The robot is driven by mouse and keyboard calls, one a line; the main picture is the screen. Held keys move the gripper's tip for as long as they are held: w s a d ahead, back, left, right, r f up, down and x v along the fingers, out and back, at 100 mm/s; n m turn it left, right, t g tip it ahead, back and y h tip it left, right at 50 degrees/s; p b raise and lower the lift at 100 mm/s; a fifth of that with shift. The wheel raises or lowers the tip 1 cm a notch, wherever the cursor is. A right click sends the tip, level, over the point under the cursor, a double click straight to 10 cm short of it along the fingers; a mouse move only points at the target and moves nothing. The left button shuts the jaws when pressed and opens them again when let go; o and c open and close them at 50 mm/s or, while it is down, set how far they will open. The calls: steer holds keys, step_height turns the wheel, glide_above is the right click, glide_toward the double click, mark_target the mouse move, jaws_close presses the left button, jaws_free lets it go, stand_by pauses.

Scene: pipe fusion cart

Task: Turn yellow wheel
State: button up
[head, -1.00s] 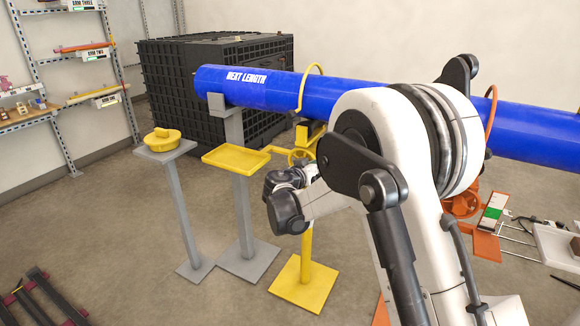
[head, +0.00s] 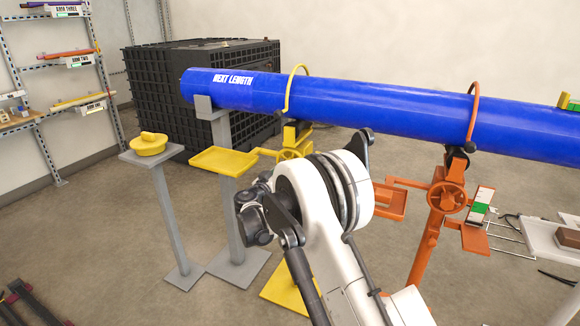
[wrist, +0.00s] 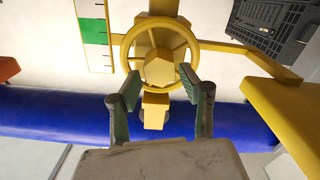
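The yellow wheel (wrist: 127,52) fills the upper middle of the wrist view, a round rim with a hexagonal hub (wrist: 164,67) on a yellow stand. In the head view the yellow wheel (head: 288,154) sits below the blue pipe, partly covered by my arm. My gripper (wrist: 160,84) is open and empty in the wrist view. Its two fingers point at the wheel, one to each side of the hub in the picture. I cannot tell whether they touch the rim. In the head view my fingers are hidden by my arm.
The blue pipe (head: 370,108) runs across above the wheel. A yellow tray (head: 222,161) is left of it, and a grey stand holds a yellow lidded piece (head: 148,146). An orange wheel (head: 446,198) stands to the right. A green-and-white gauge (wrist: 95,31) is beside the yellow wheel.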

steer(key=shift+b+x, duration=0.45)
steer(key=shift+x, duration=2.65)
jaws_close()
